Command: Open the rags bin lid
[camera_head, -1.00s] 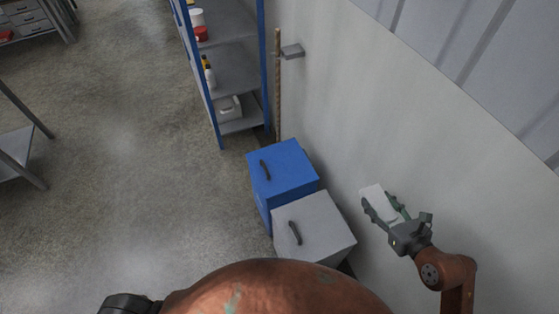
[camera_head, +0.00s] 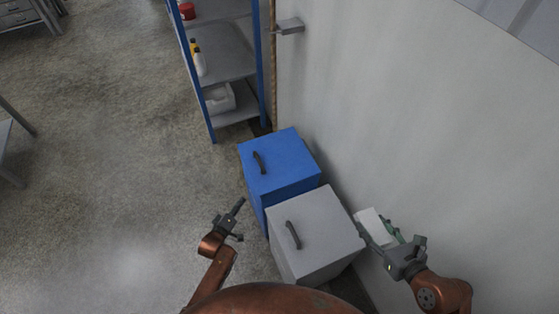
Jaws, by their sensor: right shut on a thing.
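Two lidded bins stand side by side against the wall: a blue bin (camera_head: 285,158) and, nearer, a grey bin (camera_head: 325,225). Each lid is closed and carries a dark curved handle: the blue bin's handle (camera_head: 259,163) and the grey bin's handle (camera_head: 293,235). No label shows which one is for rags. My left gripper (camera_head: 241,220) is left of the grey bin, its fingers apart and empty, touching neither handle. My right gripper (camera_head: 376,233) is shut on a white block-like thing (camera_head: 370,224), right of the grey bin by the wall.
A blue-framed shelf (camera_head: 227,60) with bottles and a white container (camera_head: 219,98) stands behind the bins. A brown pole (camera_head: 273,70) stands by a small wall bracket (camera_head: 289,26).

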